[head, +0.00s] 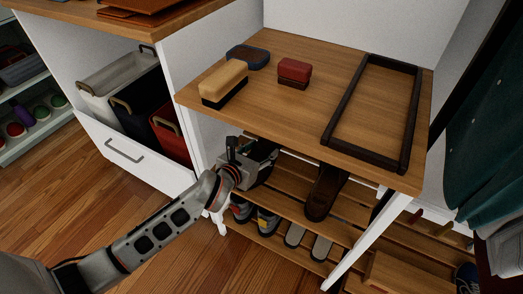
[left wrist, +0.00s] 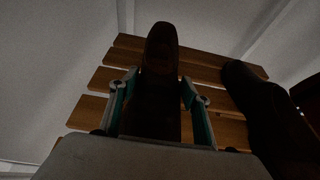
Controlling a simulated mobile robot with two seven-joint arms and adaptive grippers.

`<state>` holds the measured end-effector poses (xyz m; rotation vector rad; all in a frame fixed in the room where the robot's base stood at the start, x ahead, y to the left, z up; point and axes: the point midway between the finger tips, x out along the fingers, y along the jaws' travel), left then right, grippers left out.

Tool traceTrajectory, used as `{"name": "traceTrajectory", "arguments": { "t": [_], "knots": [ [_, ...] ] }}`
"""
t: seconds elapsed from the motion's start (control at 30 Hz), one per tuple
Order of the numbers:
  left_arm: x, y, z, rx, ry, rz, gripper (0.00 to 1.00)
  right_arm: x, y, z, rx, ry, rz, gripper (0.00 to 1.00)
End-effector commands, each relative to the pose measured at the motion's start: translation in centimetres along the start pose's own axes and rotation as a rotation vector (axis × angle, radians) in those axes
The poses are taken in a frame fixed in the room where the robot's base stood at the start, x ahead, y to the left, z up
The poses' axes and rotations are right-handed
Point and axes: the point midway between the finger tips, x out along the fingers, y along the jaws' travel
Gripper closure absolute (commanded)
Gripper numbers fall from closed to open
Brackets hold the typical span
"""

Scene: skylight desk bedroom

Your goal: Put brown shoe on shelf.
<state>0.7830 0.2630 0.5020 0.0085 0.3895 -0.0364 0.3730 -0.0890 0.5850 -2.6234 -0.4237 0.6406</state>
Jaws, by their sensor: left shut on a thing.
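My left gripper (head: 256,158) reaches under the wooden top into the upper slatted shelf (head: 285,200). In the left wrist view its two fingers (left wrist: 159,92) are shut on a dark brown shoe (left wrist: 162,50), one on each side. The shoe points away over the slats; whether it rests on them I cannot tell. In the head view the gripper largely hides it. A second brown shoe (head: 324,192) stands on the same shelf to the right, and it also shows in the left wrist view (left wrist: 262,105). My right gripper is out of view.
The wooden top (head: 290,125) above holds a tan brush (head: 225,80), a red-brown brush (head: 294,72), a dark blue case and a dark frame (head: 333,116). Several shoes (head: 268,221) sit on the lower rack. A white leg (head: 370,238) stands at the front right.

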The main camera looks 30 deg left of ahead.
Motion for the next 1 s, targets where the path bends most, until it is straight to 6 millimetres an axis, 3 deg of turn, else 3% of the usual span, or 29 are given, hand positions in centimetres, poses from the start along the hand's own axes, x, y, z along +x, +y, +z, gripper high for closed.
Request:
{"name": "traceTrajectory", "arguments": {
  "t": [0.03, 0.07, 0.1, 0.13, 0.57, 0.77, 1.0],
  "knots": [
    [0.1, 0.0, -0.2, 0.001, -0.001, 0.000, 0.84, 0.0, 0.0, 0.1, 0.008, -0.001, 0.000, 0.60],
    [0.1, 0.0, -0.3, 0.000, 0.002, 0.000, 0.50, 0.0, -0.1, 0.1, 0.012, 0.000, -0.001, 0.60],
    [0.1, 0.0, -0.2, 0.000, 0.001, 0.000, 0.40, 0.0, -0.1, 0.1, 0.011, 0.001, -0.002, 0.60],
    [0.1, 0.0, -0.2, 0.000, 0.001, 0.000, 0.36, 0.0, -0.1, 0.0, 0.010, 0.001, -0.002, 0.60],
    [-0.3, 0.0, 0.3, 0.000, -0.002, -0.001, 0.36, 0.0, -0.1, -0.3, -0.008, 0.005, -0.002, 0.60],
    [-3.1, 0.0, 0.6, 0.001, -0.004, -0.001, 0.36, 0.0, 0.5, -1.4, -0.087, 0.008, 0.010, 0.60],
    [-7.8, 0.0, 0.7, 0.001, -0.006, -0.001, 0.36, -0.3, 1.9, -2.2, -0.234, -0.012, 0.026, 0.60]
  ]
}}
